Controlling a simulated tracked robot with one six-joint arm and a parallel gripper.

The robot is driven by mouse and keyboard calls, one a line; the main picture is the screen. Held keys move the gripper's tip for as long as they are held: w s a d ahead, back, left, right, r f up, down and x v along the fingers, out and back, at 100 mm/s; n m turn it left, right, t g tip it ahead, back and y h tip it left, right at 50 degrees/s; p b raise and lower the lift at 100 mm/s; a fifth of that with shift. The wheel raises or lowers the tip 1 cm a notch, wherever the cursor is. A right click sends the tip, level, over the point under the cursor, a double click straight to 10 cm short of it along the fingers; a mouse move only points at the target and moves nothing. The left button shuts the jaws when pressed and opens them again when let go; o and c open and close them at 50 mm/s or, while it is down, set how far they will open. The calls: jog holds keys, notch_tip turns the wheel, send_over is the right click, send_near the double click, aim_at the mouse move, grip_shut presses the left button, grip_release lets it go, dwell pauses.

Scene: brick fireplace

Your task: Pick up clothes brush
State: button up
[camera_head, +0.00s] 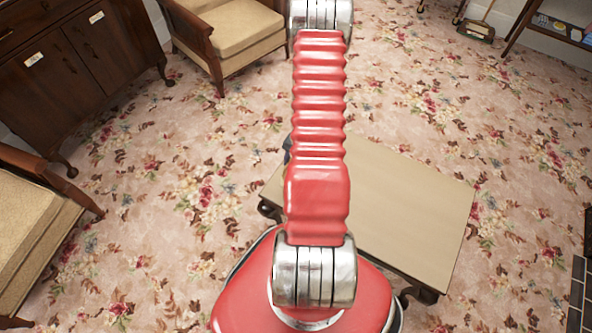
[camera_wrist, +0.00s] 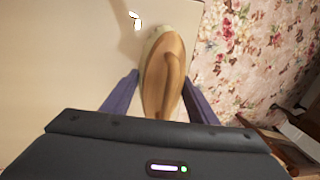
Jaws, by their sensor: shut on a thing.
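The clothes brush (camera_wrist: 167,58) shows in the wrist view as an oval, brown wooden back with a pale edge on its left side. My gripper (camera_wrist: 161,78) is shut on it, with one dark finger on each side of the brush. Below the brush in this view is a pale tabletop (camera_wrist: 50,60); I cannot tell whether the brush still touches it. In the head view, my red arm hides the gripper and the brush.
The low table (camera_head: 415,205) stands on a floral carpet (camera_head: 190,200). A cushioned armchair (camera_head: 235,28) is behind, another chair (camera_head: 30,225) is at left, and a dark cabinet (camera_head: 70,75) is at back left. Open carpet lies between. A small white shape (camera_wrist: 135,19) lies beyond the brush.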

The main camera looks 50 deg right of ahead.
jog(key=shift+r, duration=2.35)
